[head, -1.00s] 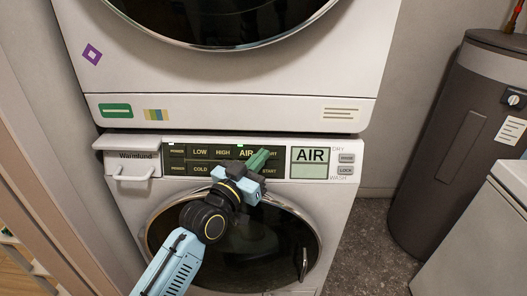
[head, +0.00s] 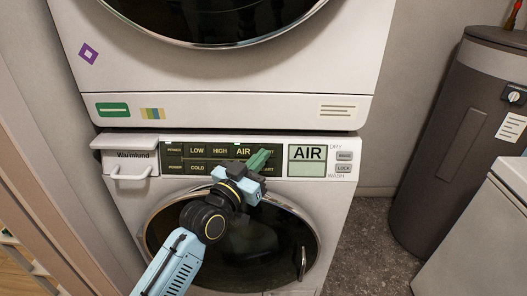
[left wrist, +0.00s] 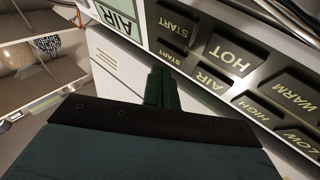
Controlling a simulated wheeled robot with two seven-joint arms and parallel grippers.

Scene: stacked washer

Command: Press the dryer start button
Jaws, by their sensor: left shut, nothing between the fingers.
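The dark control panel (head: 182,167) is on the front of the lower machine. Its upper row, marked DRY at the right, reads POWER, LOW, HIGH, AIR and START. The dryer start button (head: 269,151) is partly hidden by my left gripper (head: 262,157), whose green fingers are shut and empty. In the left wrist view the dryer start button (left wrist: 168,54) sits beside AIR, just above the fingertips (left wrist: 159,80). The washer start button (left wrist: 176,26) is beside HOT. I cannot tell whether the fingertips touch the panel. My right gripper is not in view.
A display reading AIR (head: 308,154) and the MODE and LOCK buttons lie right of the start buttons. The lower door (head: 270,245) is closed. A drawer handle (head: 130,174) sticks out at left. A grey tank (head: 462,140) stands at right.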

